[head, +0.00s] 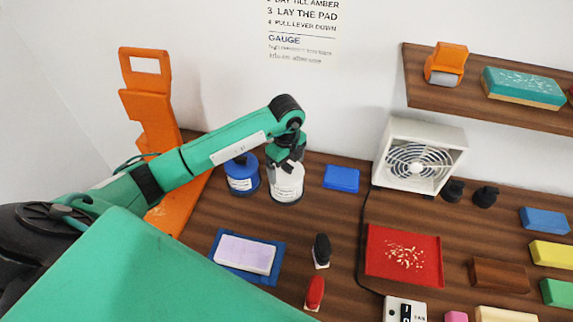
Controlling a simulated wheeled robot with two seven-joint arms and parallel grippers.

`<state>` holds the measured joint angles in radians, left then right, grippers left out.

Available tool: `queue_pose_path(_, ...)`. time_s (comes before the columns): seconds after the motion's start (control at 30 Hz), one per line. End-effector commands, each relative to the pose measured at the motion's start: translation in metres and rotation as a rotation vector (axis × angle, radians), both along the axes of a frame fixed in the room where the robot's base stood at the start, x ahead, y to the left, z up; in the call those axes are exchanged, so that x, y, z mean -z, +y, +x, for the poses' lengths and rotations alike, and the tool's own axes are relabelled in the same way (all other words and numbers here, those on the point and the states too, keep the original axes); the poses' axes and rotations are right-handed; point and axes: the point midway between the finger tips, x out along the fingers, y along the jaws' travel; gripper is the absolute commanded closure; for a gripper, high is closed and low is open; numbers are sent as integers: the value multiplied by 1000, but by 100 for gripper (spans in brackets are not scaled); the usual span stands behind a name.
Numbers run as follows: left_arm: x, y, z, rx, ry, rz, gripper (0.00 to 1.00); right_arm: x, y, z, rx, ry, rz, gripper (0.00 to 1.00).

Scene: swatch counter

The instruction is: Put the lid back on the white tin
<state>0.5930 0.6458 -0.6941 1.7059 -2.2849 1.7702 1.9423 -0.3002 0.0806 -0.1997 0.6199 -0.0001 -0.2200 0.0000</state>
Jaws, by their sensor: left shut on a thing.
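The white tin (287,192), with a pale label and a dark base, stands on the wooden counter near the back wall. My left gripper (287,167) points down right over its top and is shut on the white lid (284,174). The lid is at the tin's mouth, largely hidden by the fingers; I cannot tell whether it is seated or slightly above the rim. My right gripper is not in view.
A blue tin (242,178) stands close on the left of the white tin. A red tray (403,255), a pad on a blue tray (246,256) and two stamps (321,250) lie nearer.

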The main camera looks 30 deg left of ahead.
Motion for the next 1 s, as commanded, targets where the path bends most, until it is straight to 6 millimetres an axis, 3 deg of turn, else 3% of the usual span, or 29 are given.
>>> queue_pose_path(1.0,3,0,0,0,0,0,29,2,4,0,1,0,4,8)
